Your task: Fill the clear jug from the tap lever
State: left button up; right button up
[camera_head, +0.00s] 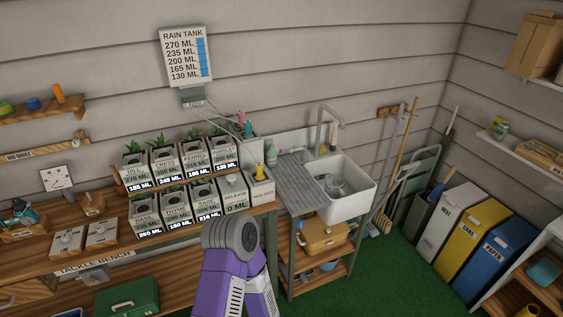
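A clear, round vessel that looks like the jug (334,185) sits in the white sink (352,205). It is small in the view, and I cannot tell whether it holds water. A grey tap (341,112) with a curved spout rises behind the sink, above the basin. Its lever is too small to make out for certain. A purple arm part of mine with a round grey joint rises at the bottom middle, left of the sink and in front of the bench. Neither of my grippers shows.
A ribbed drainboard (303,184) adjoins the sink on the left. Several labelled planter boxes (145,213) crowd the wooden bench (110,262), below a rain tank board (186,57). Brooms lean right of the sink, near the bins (449,222). Green floor (385,270) is open before the sink.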

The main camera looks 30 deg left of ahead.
aim_at(291, 150)
jog(key=u, duration=0.75)
jog(key=i, duration=1.2)
jog(key=z, duration=0.25)
